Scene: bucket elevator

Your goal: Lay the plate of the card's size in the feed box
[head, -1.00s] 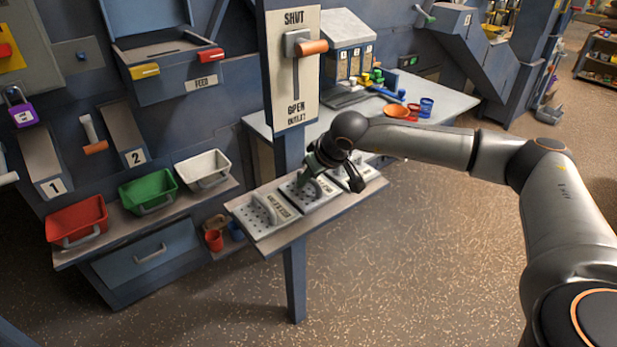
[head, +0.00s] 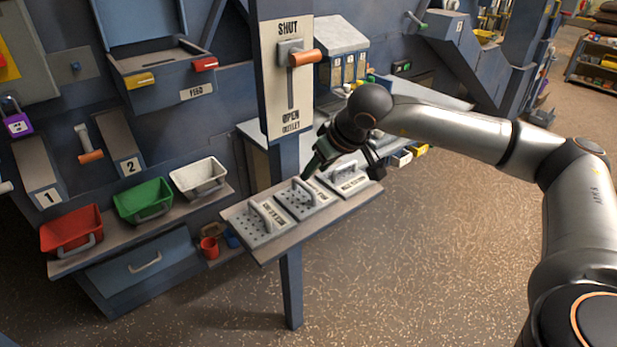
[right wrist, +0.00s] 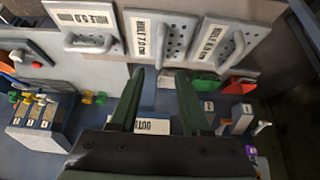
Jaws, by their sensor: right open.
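Three grey perforated plates with raised handles lie in a row on a small shelf (head: 262,252) on a post. They are the left plate (head: 254,226), middle plate (head: 293,205) and right plate (head: 345,184). Their hole-size labels are too small to read surely in the head view. My right gripper (head: 312,170) is just above and behind the middle plate. In the right wrist view its fingers (right wrist: 160,76) are apart and empty, with the plates beyond the tips. The open feed box (head: 160,82) is on the wall at upper left. I cannot make out a card. My left gripper is not in view.
A panel (head: 287,80) with an orange-handled lever, raised at SHUT, stands above the shelf. Red (head: 70,232), green (head: 142,202) and white (head: 198,177) bins line a ledge at left. The floor (head: 420,260) in front is clear.

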